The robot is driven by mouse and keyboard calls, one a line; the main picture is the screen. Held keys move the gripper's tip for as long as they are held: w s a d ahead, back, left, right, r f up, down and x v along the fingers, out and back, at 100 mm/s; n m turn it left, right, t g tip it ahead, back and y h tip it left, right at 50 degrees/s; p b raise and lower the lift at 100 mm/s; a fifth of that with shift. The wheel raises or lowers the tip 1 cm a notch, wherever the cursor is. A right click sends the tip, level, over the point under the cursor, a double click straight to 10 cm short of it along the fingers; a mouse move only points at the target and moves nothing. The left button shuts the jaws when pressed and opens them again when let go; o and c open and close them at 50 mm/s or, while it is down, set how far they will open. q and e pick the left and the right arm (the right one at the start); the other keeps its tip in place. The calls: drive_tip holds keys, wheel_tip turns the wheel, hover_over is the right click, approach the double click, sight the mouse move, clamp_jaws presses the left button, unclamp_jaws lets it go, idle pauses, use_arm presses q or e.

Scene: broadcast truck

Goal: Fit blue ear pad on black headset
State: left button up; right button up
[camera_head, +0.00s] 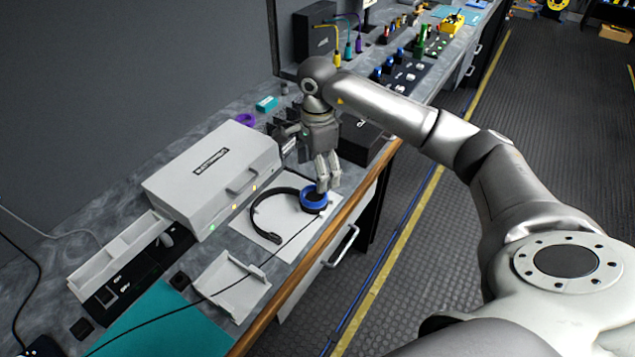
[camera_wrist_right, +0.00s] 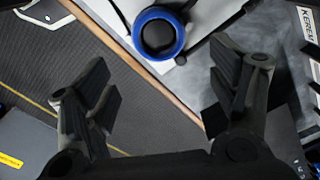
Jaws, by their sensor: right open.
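The black headset (camera_head: 256,214) lies on a white sheet (camera_head: 243,225) on the bench, its headband curving to the left. The blue ear pad (camera_head: 313,203) is a ring at the headset's right end. In the right wrist view the blue ear pad (camera_wrist_right: 137,32) lies over a black round part, apparently the ear cup; I cannot tell whether it is fully seated. My right gripper (camera_head: 328,178) points down just above the pad. In its wrist view the right gripper (camera_wrist_right: 160,72) has its fingers spread wide, with nothing between them. My left gripper is out of view.
A grey-white box (camera_head: 205,172) stands left of the sheet, and a white tray (camera_head: 228,284) lies in front. A thin black cable crosses the bench. A dark box (camera_head: 360,140) stands behind my gripper. The wooden bench edge (camera_head: 335,220) runs close to the pad.

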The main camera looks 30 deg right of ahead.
wheel_tip(320, 180, up, 5)
drive_tip(key=shift+r, duration=0.1)
idle(0.7)
